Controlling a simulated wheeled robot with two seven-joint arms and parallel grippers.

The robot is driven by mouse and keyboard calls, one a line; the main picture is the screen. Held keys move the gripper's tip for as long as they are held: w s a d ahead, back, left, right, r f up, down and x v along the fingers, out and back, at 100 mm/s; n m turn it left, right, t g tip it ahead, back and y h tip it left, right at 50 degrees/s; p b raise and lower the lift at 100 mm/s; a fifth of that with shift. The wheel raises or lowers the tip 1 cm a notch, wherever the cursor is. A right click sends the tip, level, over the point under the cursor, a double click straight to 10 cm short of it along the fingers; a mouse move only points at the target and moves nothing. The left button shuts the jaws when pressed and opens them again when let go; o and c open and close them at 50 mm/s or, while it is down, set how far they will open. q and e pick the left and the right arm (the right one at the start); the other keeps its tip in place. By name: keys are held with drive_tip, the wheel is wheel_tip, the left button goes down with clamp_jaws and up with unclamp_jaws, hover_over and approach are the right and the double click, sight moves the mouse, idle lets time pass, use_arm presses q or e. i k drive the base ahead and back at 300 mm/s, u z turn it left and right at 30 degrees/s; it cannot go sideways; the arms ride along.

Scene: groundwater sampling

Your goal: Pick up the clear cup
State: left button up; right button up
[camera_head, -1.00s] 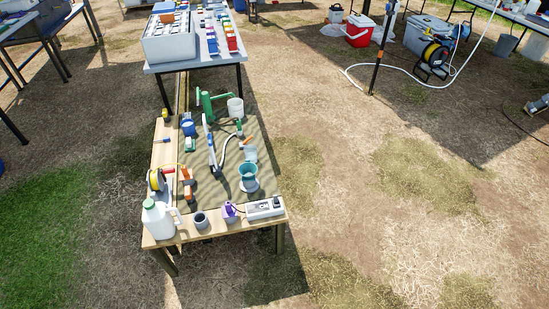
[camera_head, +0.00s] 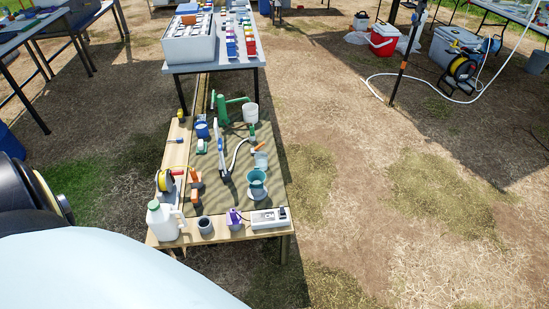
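A small pale, see-through cup (camera_head: 261,160) stands on the mat on the wooden table, on its right side. It looks like the clear cup, but it is small at this distance. An orange item shows just above its rim. A teal funnel-like vessel (camera_head: 257,178) stands just in front of it. Neither of my grippers is in view, and nothing is touching the cup. Part of my arm fills the lower left corner.
The wooden table (camera_head: 180,155) also holds a green hand pump (camera_head: 222,108), a white bucket (camera_head: 250,113), a white jug (camera_head: 165,222), a grey cup (camera_head: 206,226) and a power strip (camera_head: 270,217). A grey table (camera_head: 185,67) stands behind. Dry open ground lies to the right.

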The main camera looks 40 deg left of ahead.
sight(261, 158)
drive_tip(key=i, duration=4.15)
drive_tip(key=u, duration=4.25)
